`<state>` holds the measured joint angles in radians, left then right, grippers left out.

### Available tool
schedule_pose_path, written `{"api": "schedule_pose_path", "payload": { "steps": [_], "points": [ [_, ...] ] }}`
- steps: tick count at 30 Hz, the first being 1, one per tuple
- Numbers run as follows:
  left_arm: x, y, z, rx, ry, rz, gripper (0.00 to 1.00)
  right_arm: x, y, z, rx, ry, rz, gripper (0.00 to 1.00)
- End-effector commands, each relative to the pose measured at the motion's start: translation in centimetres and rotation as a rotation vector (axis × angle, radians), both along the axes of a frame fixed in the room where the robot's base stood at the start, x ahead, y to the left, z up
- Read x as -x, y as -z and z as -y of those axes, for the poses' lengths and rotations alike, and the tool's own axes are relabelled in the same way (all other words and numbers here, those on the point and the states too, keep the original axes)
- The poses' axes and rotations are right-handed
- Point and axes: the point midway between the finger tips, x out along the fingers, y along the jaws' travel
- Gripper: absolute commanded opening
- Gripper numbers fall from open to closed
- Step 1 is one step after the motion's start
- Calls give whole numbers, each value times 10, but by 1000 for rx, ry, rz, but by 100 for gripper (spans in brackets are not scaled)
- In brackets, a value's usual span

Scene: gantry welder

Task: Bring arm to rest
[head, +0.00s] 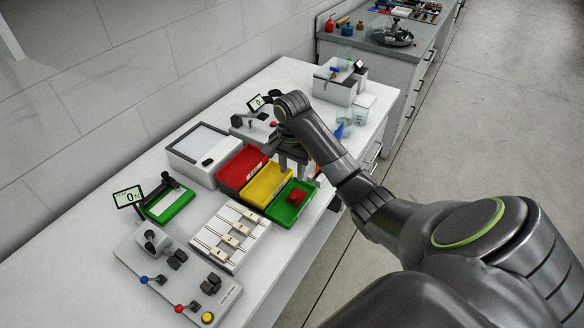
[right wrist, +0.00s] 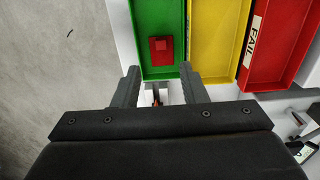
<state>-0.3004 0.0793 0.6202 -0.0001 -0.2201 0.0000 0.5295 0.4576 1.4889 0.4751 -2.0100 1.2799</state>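My right arm reaches in from the right in the head view, and its gripper (head: 290,165) points down over the row of bins, partly hidden by the wrist. In the right wrist view the two fingers (right wrist: 160,80) stand apart with nothing held between them. The green bin (head: 275,211) lies just in front of the gripper and holds a red block (head: 297,198). The right wrist view also shows the green bin (right wrist: 158,15) and the red block (right wrist: 161,50) beyond the fingertips. My left gripper is in neither view.
A yellow bin (head: 262,188) and a red bin (head: 238,171) adjoin the green one. A white fixture tray (head: 217,258), a control panel (head: 150,280) and a small display (head: 128,197) stand nearer left. A grey box (head: 338,92) stands behind my wrist. Open floor (head: 500,140) lies right.

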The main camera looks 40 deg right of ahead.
Motion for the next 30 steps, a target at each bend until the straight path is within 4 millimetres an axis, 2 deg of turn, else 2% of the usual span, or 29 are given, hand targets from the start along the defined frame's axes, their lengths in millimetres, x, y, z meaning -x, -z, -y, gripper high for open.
{"api": "schedule_pose_path", "payload": {
  "steps": [10,14,17,22,27,30],
  "points": [
    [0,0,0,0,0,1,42,1,2,0,1,-5,0,39],
    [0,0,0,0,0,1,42,16,18,-4,7,-67,8,39],
    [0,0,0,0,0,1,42,41,43,-12,20,-177,27,39],
    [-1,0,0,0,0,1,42,100,81,-27,53,-419,79,39],
    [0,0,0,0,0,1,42,163,99,-41,98,-642,131,39],
    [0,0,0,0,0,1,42,199,101,-47,134,-760,160,39]
  ]
}}
